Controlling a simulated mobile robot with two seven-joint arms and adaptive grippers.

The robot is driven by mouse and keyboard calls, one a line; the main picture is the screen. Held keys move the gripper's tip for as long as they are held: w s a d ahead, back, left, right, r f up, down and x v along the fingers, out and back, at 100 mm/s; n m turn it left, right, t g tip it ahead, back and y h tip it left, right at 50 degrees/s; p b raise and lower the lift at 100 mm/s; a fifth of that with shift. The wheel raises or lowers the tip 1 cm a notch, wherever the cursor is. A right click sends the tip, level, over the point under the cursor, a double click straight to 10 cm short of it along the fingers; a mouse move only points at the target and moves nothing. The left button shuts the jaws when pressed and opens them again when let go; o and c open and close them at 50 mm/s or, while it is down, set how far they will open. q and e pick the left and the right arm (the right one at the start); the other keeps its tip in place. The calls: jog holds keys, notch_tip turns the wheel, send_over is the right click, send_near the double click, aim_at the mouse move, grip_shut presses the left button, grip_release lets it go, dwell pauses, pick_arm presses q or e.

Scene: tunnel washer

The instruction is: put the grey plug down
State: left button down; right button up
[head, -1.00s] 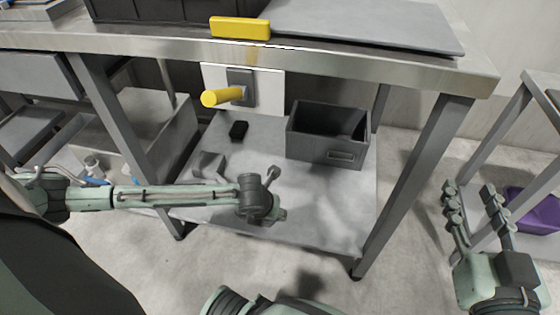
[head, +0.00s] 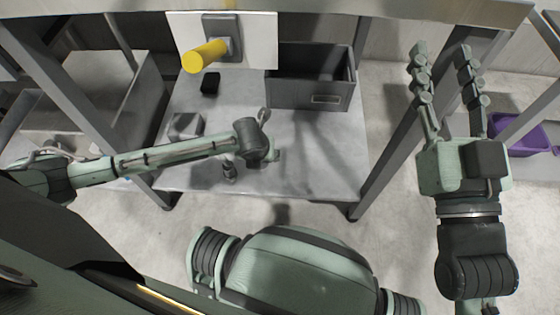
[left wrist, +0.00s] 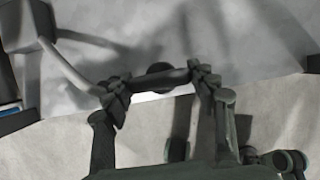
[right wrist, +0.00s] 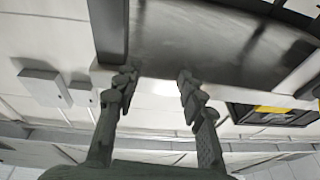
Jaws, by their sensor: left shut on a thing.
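My left gripper (left wrist: 160,82) is shut on the grey plug (left wrist: 166,76), a short dark bar across its fingertips in the left wrist view. A pale cable (left wrist: 78,68) runs from a grey box (left wrist: 25,25) towards the fingertips. The plug is over or near the front edge of the lower shelf; its height above the shelf is hard to tell. In the head view the grey box (head: 185,125) sits on the lower shelf (head: 310,150), and my left arm reaches over the shelf from the left. My right gripper (head: 442,54) is open and empty, to the right of the table leg.
A dark grey bin (head: 310,92) and a small black block (head: 210,83) stand at the shelf's back. A yellow handle (head: 205,57) sticks out from a white panel (head: 258,40). Table legs flank the shelf. A purple bin (head: 518,133) is at right.

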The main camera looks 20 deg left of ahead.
pick_arm(q)
jog(key=d+f+b, duration=0.1)
jog(key=d+f, duration=0.1)
jog(key=w+d+f+b, duration=0.1)
jog(key=f, duration=0.2)
jog(key=w+d+f+b, duration=0.1)
jog(key=d+f, duration=0.1)
jog(key=shift+d+f, duration=0.25)
jog(key=shift+d, duration=0.05)
pick_arm(e)
jog(key=s+d+r+t+y, duration=0.1)
jog(key=s+d+r+t, duration=0.1)
jog(key=s+r+t, duration=0.2)
notch_tip(320, 180, up, 3)
jog(key=shift+r+t, duration=0.1)
jog(key=shift+t, duration=1)
pick_arm(q)
jog(key=shift+f, duration=0.2)
jog(key=c, duration=0.5)
grip_release()
pick_arm(e)
jog(key=shift+w, duration=0.1)
pick_arm(q)
jog(key=shift+r, duration=0.1)
